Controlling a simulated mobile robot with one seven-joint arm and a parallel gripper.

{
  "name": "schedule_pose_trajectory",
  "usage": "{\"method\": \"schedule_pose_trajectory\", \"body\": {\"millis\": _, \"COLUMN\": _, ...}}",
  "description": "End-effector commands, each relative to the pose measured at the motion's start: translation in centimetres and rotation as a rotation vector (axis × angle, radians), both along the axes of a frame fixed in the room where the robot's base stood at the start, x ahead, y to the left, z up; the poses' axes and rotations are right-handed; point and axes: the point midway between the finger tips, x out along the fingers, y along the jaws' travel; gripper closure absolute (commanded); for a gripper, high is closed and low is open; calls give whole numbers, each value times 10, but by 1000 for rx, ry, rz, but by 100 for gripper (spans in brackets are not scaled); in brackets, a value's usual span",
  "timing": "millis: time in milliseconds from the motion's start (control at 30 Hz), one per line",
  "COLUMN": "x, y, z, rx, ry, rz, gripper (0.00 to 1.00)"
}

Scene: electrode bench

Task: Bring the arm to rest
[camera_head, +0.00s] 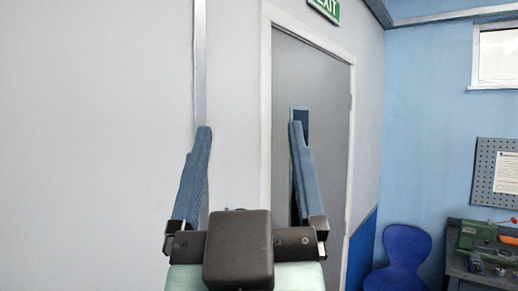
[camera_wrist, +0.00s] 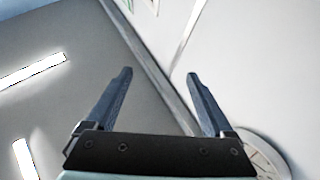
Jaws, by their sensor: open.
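My gripper (camera_head: 249,130) is raised in the middle of the head view, its two blue fingers pointing up and wide apart. Nothing is between the fingers. Behind it are a pale wall and a grey door. In the wrist view my gripper (camera_wrist: 158,75) is also open and empty, with wall and ceiling surfaces beyond the fingertips. No bench object is in its grasp.
A grey door (camera_head: 338,120) in a white frame stands behind my gripper, under a green exit sign (camera_head: 325,8). A blue chair (camera_head: 402,258) is at the lower right. Beside it is a dark workbench (camera_head: 470,268) with a green machine (camera_head: 478,235). A grey pegboard (camera_head: 487,170) hangs above.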

Motion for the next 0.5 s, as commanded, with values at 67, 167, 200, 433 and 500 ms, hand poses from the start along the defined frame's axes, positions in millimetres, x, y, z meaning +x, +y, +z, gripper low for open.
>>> {"method": "schedule_pose_trajectory", "body": {"millis": 67, "x": -22, "y": -6, "z": 23, "rx": 28, "ry": -92, "rz": 10, "gripper": 13}}
{"method": "schedule_pose_trajectory", "body": {"millis": 167, "x": -34, "y": -8, "z": 35, "rx": 45, "ry": -144, "rz": 19, "gripper": 13}}
{"method": "schedule_pose_trajectory", "body": {"millis": 200, "x": -36, "y": -9, "z": 37, "rx": 48, "ry": -152, "rz": 20, "gripper": 13}}
{"method": "schedule_pose_trajectory", "body": {"millis": 433, "x": -36, "y": -9, "z": 37, "rx": 47, "ry": -150, "rz": 21, "gripper": 13}}
{"method": "schedule_pose_trajectory", "body": {"millis": 500, "x": -35, "y": -8, "z": 36, "rx": 47, "ry": -149, "rz": 21, "gripper": 13}}
